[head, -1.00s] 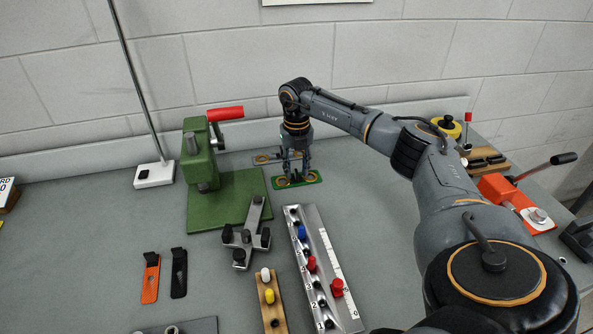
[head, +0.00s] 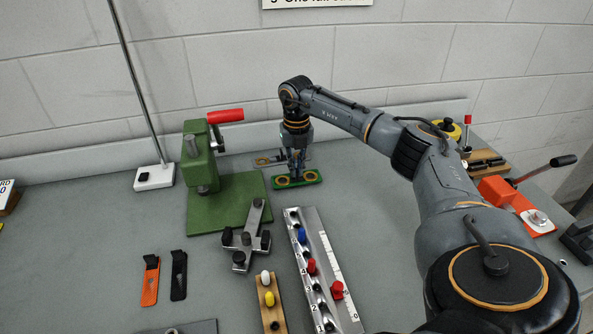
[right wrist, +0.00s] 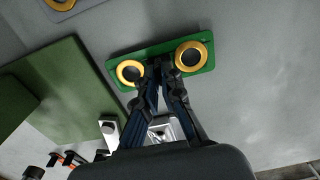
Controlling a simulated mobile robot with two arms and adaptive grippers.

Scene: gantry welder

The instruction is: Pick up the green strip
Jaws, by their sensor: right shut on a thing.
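The green strip (head: 309,178) lies at the back of the bench, just right of the green press base. It carries two brass-coloured rings, which also show on the strip in the right wrist view (right wrist: 206,66). My right gripper (head: 297,176) points down over the strip and is shut on its middle, between the two rings. In the right wrist view its fingers (right wrist: 165,72) meet at the strip's near edge. I cannot tell whether the strip is clear of the bench. My left gripper is not in view.
A grey strip with rings (head: 264,161) lies just behind. The green press (head: 200,160) with a red handle stands left. A grey cross-shaped fixture (head: 243,243) and a metal rail with coloured knobs (head: 309,245) lie in front. An orange toggle clamp (head: 500,190) is far right.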

